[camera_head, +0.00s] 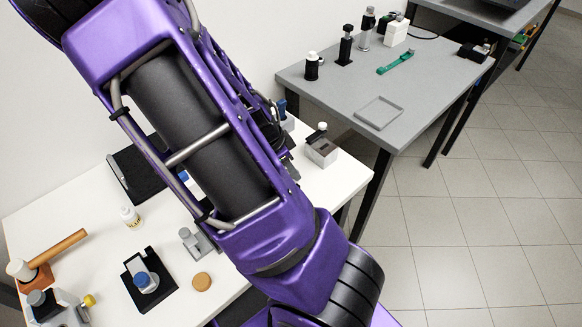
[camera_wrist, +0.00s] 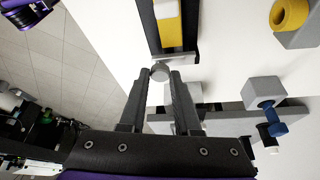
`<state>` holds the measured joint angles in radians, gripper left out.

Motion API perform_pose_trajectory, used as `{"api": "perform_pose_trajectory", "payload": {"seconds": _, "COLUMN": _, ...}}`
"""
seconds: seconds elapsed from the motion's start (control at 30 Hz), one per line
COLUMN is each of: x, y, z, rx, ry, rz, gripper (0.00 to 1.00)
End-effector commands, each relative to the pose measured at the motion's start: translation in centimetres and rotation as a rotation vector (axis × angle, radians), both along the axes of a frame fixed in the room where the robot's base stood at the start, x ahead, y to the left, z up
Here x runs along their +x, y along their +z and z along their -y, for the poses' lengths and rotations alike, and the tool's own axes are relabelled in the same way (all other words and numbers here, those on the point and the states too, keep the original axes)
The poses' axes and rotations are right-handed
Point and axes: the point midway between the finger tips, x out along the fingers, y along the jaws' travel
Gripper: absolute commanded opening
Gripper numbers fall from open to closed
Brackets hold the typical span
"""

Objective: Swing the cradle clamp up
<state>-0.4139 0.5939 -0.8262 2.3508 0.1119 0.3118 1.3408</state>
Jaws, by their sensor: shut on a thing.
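My gripper (camera_wrist: 160,76) shows in the wrist view with its two dark fingers closed around a small grey round knob (camera_wrist: 160,71). The knob sits at the near end of what looks like the cradle clamp, by a pale grey cross bar (camera_wrist: 176,57). Beyond it, a dark cradle-like frame (camera_wrist: 145,22) with two long sides holds a yellow block (camera_wrist: 172,33) and a whitish piece (camera_wrist: 165,9). The fingers hide part of the knob, and I cannot tell the clamp's angle. In the head view my purple arm hides the gripper and this fixture.
In the wrist view, a grey block with a blue knob (camera_wrist: 275,128) stands at the right and a yellow ring (camera_wrist: 289,14) at the upper right. In the head view, the white table (camera_head: 75,205) carries a wooden-handled mallet (camera_head: 55,252); a grey table (camera_head: 440,65) stands behind.

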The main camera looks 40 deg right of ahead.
Motion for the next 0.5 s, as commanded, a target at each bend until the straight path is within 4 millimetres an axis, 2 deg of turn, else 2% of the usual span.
{"api": "perform_pose_trajectory", "payload": {"seconds": 0.27, "x": 0.4, "y": 0.3, "z": 0.0, "rx": -0.006, "ry": 0.001, "rz": -0.054, "gripper": 0.0}}
{"api": "perform_pose_trajectory", "payload": {"seconds": 0.5, "x": 1.3, "y": 0.9, "z": 0.0, "rx": -0.02, "ry": 0.002, "rz": -0.209, "gripper": 0.0}}
